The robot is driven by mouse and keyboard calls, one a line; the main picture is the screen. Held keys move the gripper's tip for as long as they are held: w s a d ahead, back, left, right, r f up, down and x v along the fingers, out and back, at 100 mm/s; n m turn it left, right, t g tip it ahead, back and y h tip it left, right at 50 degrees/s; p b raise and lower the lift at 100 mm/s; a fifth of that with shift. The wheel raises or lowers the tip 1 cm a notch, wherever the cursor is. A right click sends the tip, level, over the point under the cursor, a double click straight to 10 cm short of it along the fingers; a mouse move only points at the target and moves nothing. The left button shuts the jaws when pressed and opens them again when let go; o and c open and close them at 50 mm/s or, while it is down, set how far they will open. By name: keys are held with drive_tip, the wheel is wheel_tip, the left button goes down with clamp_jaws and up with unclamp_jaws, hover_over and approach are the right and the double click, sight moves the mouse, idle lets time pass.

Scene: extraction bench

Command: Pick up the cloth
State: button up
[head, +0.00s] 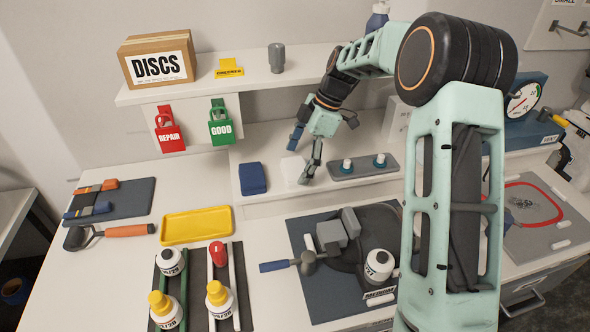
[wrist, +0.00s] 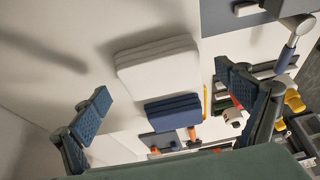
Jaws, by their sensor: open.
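A white folded cloth (head: 292,170) lies on the lower shelf, right of a dark blue folded cloth (head: 252,178). In the wrist view the white cloth (wrist: 158,66) lies between and beyond my fingertips, with the blue cloth (wrist: 173,111) beside it. My gripper (head: 303,153) is open and empty, pointing down at the white cloth. One finger overlaps the white cloth's right side in the head view. The wrist view shows no finger closed on either cloth; the exact gap to the white cloth is hard to tell.
Above is a shelf with a DISCS box (head: 157,66). A yellow tray (head: 197,211) and several bottles are on the bench below.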

sight(291, 168)
drive_tip(key=shift+c, duration=0.7)
drive_tip(key=c, duration=1.1)
drive_tip(key=shift+r, duration=0.1)
drive_tip(key=shift+r, duration=0.2)
drive_tip(key=r, duration=0.3)
drive_tip(key=shift+s+d+r+b, duration=0.1)
drive_tip(key=shift+s+d+b, duration=0.05)
drive_tip(key=shift+d+b, duration=0.15)
drive_tip(key=s+d+r+b, duration=0.1)
drive_tip(key=s+d+r, duration=0.3)
drive_tip(key=s+d+r+b, duration=0.1)
drive_tip(key=s+d+r, duration=0.4)
drive_tip(key=shift+s+d+r+b, duration=0.1)
drive_tip(key=shift+s+d+b, duration=0.15)
drive_tip(key=shift+b, duration=0.1)
